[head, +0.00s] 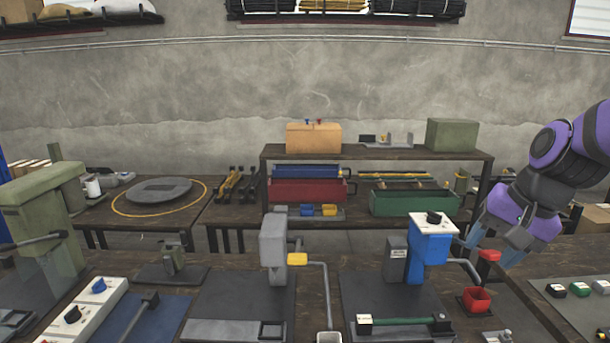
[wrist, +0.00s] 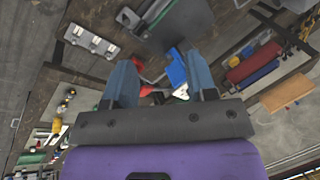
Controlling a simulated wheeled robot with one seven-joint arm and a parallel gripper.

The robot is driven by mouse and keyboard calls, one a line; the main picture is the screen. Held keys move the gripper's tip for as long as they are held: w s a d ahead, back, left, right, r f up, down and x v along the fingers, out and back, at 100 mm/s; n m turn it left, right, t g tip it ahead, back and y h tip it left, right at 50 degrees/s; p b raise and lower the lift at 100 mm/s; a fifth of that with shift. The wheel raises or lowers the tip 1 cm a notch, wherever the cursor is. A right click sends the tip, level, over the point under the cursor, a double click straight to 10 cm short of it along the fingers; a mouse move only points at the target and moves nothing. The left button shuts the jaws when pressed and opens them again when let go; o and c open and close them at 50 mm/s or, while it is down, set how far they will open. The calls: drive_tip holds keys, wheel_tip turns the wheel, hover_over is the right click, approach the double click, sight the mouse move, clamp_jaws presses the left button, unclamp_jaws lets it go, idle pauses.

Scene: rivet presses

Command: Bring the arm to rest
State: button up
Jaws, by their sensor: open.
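My arm (head: 545,185), purple and dark grey, reaches in from the right side of the head view. My gripper (head: 492,247) points down at the right of the blue and white press (head: 430,250), near its red-knobbed lever. In the wrist view, my gripper (wrist: 160,85) shows two blue fingers spread apart with nothing held between them. The blue press (wrist: 176,70) and a red part (wrist: 146,91) lie beyond the fingertips. I cannot tell the exact distance from the fingers to the lever.
A grey press (head: 273,250) and a green press (head: 45,215) stand to the left. A red cup (head: 476,299) sits below my gripper. A shelf (head: 375,155) with red and green bins is behind. Buttons on a grey panel (head: 580,290) are at the right.

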drive_tip(key=s+r+n+t+h, duration=0.2)
drive_tip(key=s+r+n, duration=0.4)
drive_tip(key=s, duration=0.6)
drive_tip(key=shift+s+r+h, duration=0.2)
drive_tip(key=shift+r+h, duration=0.1)
drive_tip(key=shift+r, duration=0.8)
idle(0.7)
